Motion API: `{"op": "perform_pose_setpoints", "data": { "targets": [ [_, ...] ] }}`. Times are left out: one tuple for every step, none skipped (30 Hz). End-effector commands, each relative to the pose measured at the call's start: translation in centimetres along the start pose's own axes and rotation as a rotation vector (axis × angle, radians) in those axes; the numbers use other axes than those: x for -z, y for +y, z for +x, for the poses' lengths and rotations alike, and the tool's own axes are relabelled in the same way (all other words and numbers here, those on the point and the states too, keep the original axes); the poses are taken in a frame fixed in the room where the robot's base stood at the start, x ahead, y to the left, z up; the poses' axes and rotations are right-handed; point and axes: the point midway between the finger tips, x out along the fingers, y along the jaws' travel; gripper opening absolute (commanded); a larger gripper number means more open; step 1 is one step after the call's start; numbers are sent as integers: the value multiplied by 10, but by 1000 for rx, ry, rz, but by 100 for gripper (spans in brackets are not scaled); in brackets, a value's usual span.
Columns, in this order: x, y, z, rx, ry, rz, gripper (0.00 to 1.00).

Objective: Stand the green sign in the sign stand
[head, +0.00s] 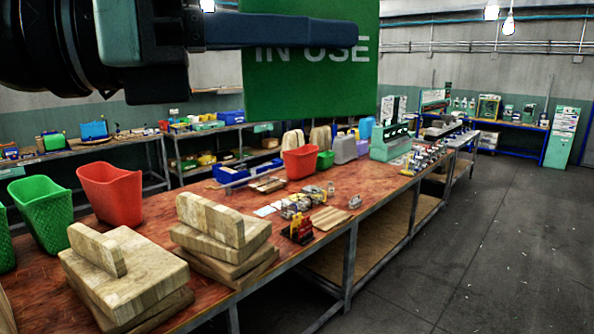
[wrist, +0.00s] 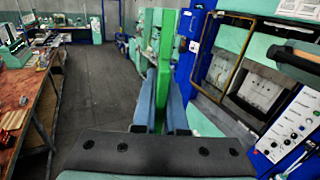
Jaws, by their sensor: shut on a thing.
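The green sign (head: 310,80) hangs upright at the top of the head view, its white letters reading "IN USE"; its top is cut off by the frame. My gripper (head: 340,35) is shut on it, with a blue finger lying across its near face. In the wrist view the green sign (wrist: 164,60) shows edge-on, clamped between the two blue fingers of my gripper (wrist: 164,95). The sign is in the air, above and apart from the workbench. I cannot make out a sign stand for certain in either view.
The long red-brown workbench (head: 215,205) holds stacked wooden blocks (head: 125,270), red bins (head: 112,195), a green bin (head: 42,215) and small clamps (head: 299,228). The grey floor (head: 490,240) to the right is clear.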

Motion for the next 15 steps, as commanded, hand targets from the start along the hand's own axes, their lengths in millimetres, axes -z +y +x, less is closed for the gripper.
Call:
{"op": "perform_pose_setpoints", "data": {
  "targets": [
    [25, 21, -13, -37, -6, -13, 0],
    [38, 31, -20, -61, -6, -13, 0],
    [57, 44, -28, -95, -8, -12, 0],
    [71, 54, -33, -124, -8, -12, 0],
    [86, 63, -39, -154, -9, -11, 0],
    [105, 73, -46, -195, -10, -10, 0],
    [119, 79, -49, -223, -11, -9, 0],
    [132, 85, -53, -253, -12, -8, 0],
    [149, 92, -58, -291, -14, -8, 0],
    [162, 97, -60, -318, -15, -8, 0],
    [174, 101, -63, -345, -15, -7, 0],
    [189, 105, -67, -381, -17, -7, 0],
    [201, 108, -69, -406, -17, -6, 0],
    [212, 111, -71, -432, -18, -6, 0],
    [227, 114, -73, -464, -20, -7, 0]
  ]
}}
